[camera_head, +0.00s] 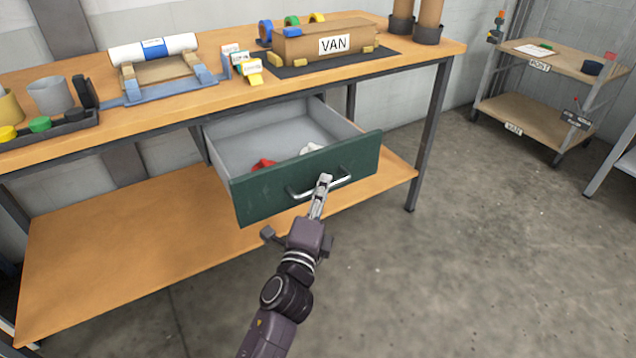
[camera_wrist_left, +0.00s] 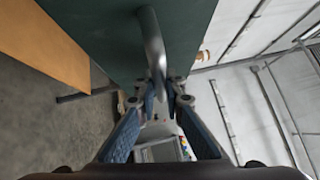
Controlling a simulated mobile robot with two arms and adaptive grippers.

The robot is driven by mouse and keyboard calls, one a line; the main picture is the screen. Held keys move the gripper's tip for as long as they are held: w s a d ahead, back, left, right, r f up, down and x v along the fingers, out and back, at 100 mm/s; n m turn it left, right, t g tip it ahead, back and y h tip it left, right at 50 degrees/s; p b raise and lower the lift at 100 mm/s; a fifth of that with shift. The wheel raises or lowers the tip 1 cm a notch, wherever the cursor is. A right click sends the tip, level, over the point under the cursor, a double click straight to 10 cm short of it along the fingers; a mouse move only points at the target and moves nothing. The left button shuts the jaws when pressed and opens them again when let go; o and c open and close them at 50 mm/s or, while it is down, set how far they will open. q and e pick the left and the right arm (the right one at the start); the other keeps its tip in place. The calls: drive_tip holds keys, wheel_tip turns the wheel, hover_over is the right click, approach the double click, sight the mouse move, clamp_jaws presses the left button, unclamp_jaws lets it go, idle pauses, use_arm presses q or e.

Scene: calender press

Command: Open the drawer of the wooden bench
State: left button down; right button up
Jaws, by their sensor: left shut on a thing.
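The wooden bench (camera_head: 210,85) has a drawer with a dark green front (camera_head: 265,190) and a grey inside. The drawer stands pulled out from under the bench top. Red and white items (camera_head: 264,165) lie inside it. The drawer's metal handle (camera_head: 335,180) is a curved bar on the front. My left gripper (camera_head: 322,184) is at the handle, with its fingers closed around the bar. In the left wrist view the handle bar (camera_wrist_left: 152,45) runs down between the fingertips of the gripper (camera_wrist_left: 164,92). My right gripper is not in these views.
The bench top carries a box marked VAN (camera_head: 320,42), a roll on a stand (camera_head: 152,50) and cups at the left. A wooden lower shelf (camera_head: 130,240) lies below the drawer. A shelf cart (camera_head: 535,95) stands at the back right. The floor (camera_head: 470,260) in front is clear.

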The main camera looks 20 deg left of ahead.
use_arm(q)
drive_tip(key=shift+s+d, duration=0.1)
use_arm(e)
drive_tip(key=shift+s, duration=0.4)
